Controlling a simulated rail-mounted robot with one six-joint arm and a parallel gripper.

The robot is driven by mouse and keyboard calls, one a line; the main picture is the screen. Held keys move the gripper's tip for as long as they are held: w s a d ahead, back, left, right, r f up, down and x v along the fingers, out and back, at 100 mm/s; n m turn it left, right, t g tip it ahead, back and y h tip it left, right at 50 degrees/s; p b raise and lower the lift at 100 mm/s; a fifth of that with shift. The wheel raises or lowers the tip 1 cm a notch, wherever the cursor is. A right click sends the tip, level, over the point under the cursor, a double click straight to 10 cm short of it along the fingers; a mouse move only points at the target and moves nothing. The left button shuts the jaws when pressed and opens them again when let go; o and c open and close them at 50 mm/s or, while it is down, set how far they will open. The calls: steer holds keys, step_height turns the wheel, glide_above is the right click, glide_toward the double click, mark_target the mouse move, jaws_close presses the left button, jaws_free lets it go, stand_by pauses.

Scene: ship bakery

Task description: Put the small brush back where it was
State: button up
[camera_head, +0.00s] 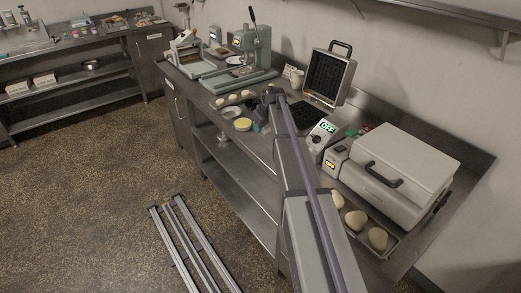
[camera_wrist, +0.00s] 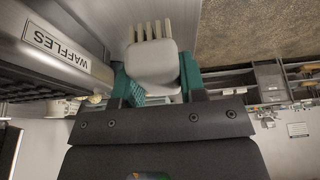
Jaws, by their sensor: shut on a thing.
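The small brush (camera_wrist: 153,64) shows in the wrist view as a pale, rounded block with several cream bristle tufts on its upper edge in the picture. My gripper (camera_wrist: 157,78) has teal fingers on both sides of the pale block and is shut on it. Part of the brush is hidden by the fingers and the dark gripper body. In the head view, my gripper (camera_head: 262,126) is over the steel counter beside a bowl of yellow contents (camera_head: 242,125); the brush cannot be made out there.
An open waffle iron (camera_head: 330,76) stands behind my arm; its label (camera_wrist: 54,42) shows close by in the wrist view. A white mug (camera_head: 296,79), a press (camera_head: 254,50) and dough pieces (camera_head: 234,98) are on the counter. A large grey appliance (camera_head: 400,165) stands right.

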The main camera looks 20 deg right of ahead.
mark_target(267, 128)
steer(key=shift+f+b, duration=2.65)
steer(key=shift+f, duration=1.05)
steer(key=shift+c, duration=0.3)
steer(key=o, duration=0.9)
steer(key=shift+r, duration=0.1)
steer(key=shift+r+p, duration=0.35)
steer(key=shift+p, duration=0.05)
steer(key=p+v, duration=1.1)
steer(key=v, duration=0.1)
steer(key=s+a+g, duration=0.1)
steer(key=s+a, duration=0.7)
steer(key=s, duration=0.1)
steer(key=s+a+f+m+g, duration=0.1)
steer(key=s+a+g, duration=0.1)
steer(key=s+a, duration=0.5)
steer(key=s+a+m+g, duration=0.1)
steer(key=s+a, duration=0.7)
steer(key=s, duration=0.5)
steer(key=shift+s+a+f+g+h, duration=0.15)
steer(key=shift+a+f+g+h, duration=0.15)
steer(key=shift+a+h, duration=0.1)
